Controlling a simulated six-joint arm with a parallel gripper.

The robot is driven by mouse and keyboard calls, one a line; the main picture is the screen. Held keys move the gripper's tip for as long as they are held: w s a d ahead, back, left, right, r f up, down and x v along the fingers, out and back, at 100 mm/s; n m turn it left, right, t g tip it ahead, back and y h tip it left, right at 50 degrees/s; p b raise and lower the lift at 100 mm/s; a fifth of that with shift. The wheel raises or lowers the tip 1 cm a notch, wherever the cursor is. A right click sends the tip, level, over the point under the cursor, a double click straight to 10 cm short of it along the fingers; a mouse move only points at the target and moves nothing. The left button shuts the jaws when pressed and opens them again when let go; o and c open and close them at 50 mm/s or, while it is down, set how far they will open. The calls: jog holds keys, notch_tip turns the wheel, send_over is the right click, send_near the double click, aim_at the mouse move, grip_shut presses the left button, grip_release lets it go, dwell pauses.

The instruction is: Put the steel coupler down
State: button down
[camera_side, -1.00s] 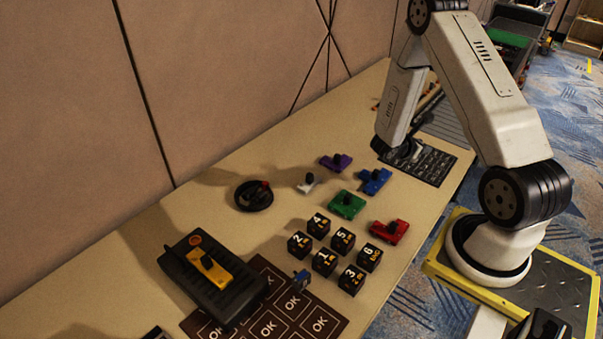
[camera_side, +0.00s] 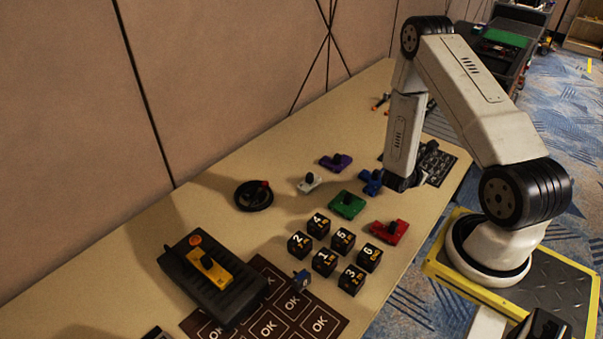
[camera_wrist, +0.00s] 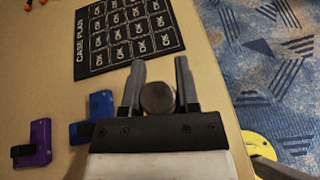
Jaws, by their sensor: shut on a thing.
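The steel coupler (camera_wrist: 158,99) shows in the wrist view as a round, dull grey-brown end between my two fingers. My gripper (camera_wrist: 159,80) is shut on it. In the side view my gripper (camera_side: 402,184) hangs beside the blue piece (camera_side: 371,182), at the near edge of the case plan mat (camera_side: 437,165). The coupler cannot be made out there. In the wrist view the mat (camera_wrist: 127,33) lies beyond my fingertips, printed with OK squares. I cannot tell how high the coupler is above the table.
Purple (camera_side: 335,162), white (camera_side: 309,182), green (camera_side: 347,204) and red (camera_side: 389,231) pieces lie nearby. Bare tabletop (camera_wrist: 45,85) shows left of the mat in the wrist view.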

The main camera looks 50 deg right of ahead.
jog(key=shift+f, duration=1.45)
jog(key=shift+f, duration=1.75)
jog(key=shift+f, duration=0.15)
jog(key=shift+c, duration=1.7)
grip_release()
jog(key=shift+r, duration=0.2)
jog(key=shift+v, duration=6.05)
